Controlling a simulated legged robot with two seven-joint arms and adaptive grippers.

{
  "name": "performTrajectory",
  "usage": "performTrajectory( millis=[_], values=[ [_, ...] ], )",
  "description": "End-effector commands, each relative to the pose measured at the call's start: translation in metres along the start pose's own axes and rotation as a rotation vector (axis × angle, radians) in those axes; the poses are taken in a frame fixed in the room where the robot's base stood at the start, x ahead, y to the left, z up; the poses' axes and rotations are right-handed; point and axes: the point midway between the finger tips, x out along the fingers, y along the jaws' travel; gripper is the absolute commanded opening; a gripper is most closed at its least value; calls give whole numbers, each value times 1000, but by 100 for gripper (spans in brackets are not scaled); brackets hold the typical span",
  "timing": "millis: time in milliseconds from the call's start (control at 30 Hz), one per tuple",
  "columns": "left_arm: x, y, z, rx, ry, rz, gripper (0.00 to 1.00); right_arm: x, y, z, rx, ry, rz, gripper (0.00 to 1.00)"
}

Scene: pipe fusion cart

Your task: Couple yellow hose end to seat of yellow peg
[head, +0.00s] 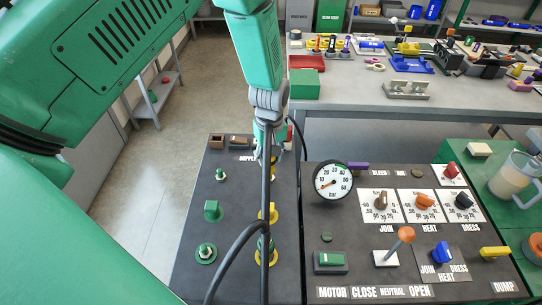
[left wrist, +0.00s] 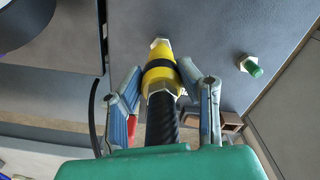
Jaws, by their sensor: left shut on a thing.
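My left gripper (head: 266,150) is over the far part of the dark left panel, partly behind the black hose in the head view. In the left wrist view its two fingers (left wrist: 163,92) are shut around the yellow hose end (left wrist: 160,75), with a black band around it and the black hose running back between the fingers. The tip is at a metal hex fitting (left wrist: 158,42); whether it is seated or only in front of it I cannot tell. In the head view a fitting with yellow (head: 272,176) shows just below the gripper, partly covered. My right gripper is not in view.
A green-tipped fitting (left wrist: 255,68) stands beside the hose end. Nearer on the panel are a green knob (head: 211,210), a green-ringed fitting (head: 205,252) and yellow parts behind the hose. A gauge (head: 333,182) and control panel (head: 345,225) lie right. The hose loops across the panel.

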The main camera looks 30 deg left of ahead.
Motion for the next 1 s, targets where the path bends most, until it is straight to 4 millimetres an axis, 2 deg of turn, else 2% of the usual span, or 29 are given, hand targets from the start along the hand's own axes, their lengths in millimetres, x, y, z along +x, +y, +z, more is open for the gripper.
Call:
performTrajectory(
  millis=[1000],
  values=[
    [26, 0, 0, 0, 0, 0, 0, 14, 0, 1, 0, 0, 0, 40]
  ],
)
